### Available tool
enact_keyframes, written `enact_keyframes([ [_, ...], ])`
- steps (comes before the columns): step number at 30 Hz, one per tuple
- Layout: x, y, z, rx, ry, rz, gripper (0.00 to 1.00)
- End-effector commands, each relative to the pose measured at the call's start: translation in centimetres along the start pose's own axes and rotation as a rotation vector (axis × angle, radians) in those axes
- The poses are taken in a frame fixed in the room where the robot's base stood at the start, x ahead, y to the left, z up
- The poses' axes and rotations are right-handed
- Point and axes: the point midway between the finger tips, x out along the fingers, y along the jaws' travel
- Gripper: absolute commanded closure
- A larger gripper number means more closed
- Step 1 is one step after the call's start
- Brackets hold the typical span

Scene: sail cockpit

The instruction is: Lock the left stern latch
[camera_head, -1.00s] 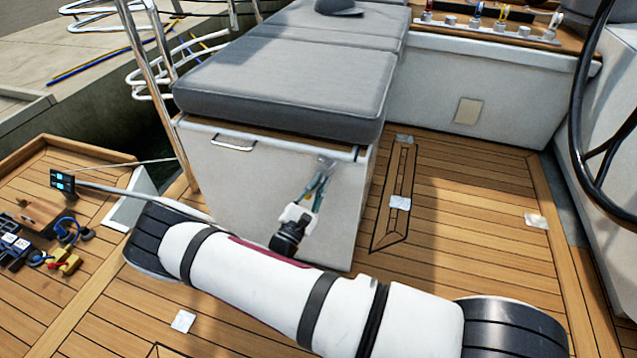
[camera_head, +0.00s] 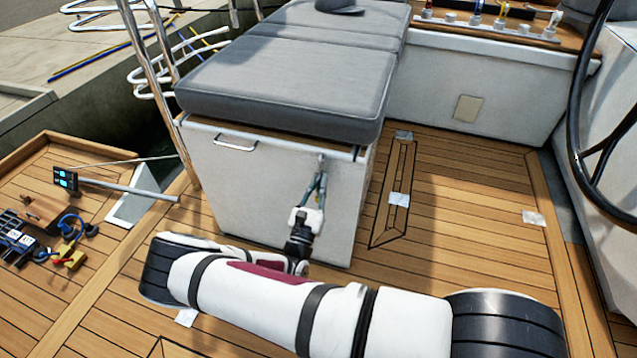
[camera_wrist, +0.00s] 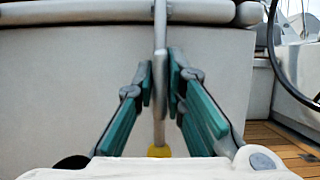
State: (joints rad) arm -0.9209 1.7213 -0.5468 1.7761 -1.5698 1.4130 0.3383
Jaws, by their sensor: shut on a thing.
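The left stern latch (camera_wrist: 160,40) is a slim grey metal lever on the white locker front. In the wrist view it hangs nearly vertical, with a yellow tip at its lower end. My gripper (camera_wrist: 160,82) has its teal fingers closed on the lever from both sides. In the head view my gripper (camera_head: 318,182) is at the upper right of the locker's front face, just below the rim, and the latch (camera_head: 321,163) shows only as a small grey piece above the fingers.
The white locker (camera_head: 230,175) carries a grey cushion (camera_head: 290,75) and a metal handle (camera_head: 235,143). A steering wheel (camera_head: 577,110) stands at the right. Loose gear (camera_head: 70,240) lies on the lower deck at left. Teak floor (camera_head: 470,220) to the right is mostly clear.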

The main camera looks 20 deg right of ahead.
Motion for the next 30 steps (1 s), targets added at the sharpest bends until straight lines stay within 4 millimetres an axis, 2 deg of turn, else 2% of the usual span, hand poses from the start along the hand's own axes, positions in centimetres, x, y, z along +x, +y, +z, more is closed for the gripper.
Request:
enact_keyframes([
  [10,-0.2,0.0,-0.2,-0.005,0.005,0.003,1.00],
  [11,-0.2,0.0,-0.2,-0.005,0.005,0.003,0.86],
  [13,-0.2,0.0,-0.2,-0.004,0.005,0.003,0.70],
  [23,-0.2,0.0,-0.1,-0.003,0.002,0.002,0.70],
  [26,-0.8,0.0,-0.1,-0.002,0.002,0.002,0.70],
  [30,-2.8,0.1,-0.1,-0.003,0.003,0.004,0.70],
])
